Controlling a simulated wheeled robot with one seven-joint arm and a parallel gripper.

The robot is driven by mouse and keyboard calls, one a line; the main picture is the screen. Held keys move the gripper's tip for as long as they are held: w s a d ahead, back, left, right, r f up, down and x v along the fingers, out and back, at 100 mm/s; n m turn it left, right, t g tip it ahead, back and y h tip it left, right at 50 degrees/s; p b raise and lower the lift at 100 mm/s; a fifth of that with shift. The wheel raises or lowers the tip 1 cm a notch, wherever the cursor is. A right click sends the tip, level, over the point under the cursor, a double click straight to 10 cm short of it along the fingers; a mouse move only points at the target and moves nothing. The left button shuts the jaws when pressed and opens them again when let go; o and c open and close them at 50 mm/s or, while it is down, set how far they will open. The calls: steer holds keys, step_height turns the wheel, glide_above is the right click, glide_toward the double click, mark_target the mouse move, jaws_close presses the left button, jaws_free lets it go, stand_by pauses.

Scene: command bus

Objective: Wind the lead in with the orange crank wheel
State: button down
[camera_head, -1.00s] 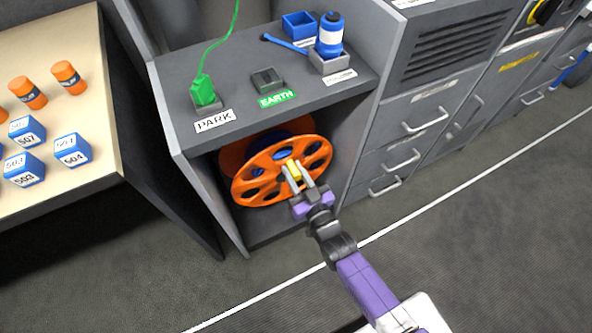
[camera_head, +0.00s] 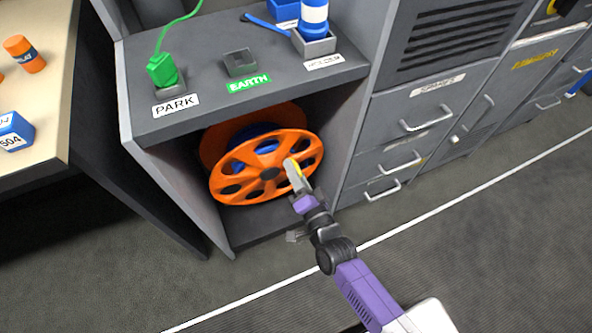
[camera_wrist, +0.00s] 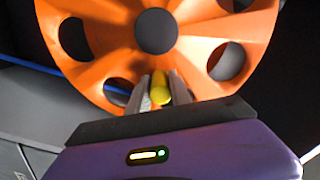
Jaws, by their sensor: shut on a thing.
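The orange crank wheel (camera_head: 238,172) is mounted on a reel in the open bay under the shelf. Something blue shows on the reel behind it. My gripper (camera_head: 294,170) is shut on the wheel's yellow knob, at the right side of the wheel. In the wrist view, the yellow knob (camera_wrist: 179,86) stands between my fingers, in front of the orange wheel face (camera_wrist: 105,58). The green lead (camera_head: 163,38) runs up from a green plug (camera_head: 162,71), which sits in the socket by the PARK label (camera_head: 176,104).
An empty dark socket (camera_head: 239,62) stands by the EARTH label (camera_head: 249,83). A blue and white bottle (camera_head: 313,18) stands in a grey holder at the shelf's right. Drawers with handles (camera_head: 428,119) are right of the bay. A table with an orange cylinder (camera_head: 25,54) is left.

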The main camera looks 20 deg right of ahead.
step_height(320, 180, down, 6)
steer(key=m+b, duration=0.9)
steer(key=m, duration=0.1)
steer(key=shift+a, duration=0.15)
steer(key=c, duration=1.2)
jaws_free()
steer(key=shift+o, duration=0.2)
steer(key=shift+r, duration=0.1)
steer(key=s+p, duration=0.1)
steer(key=s, duration=0.7)
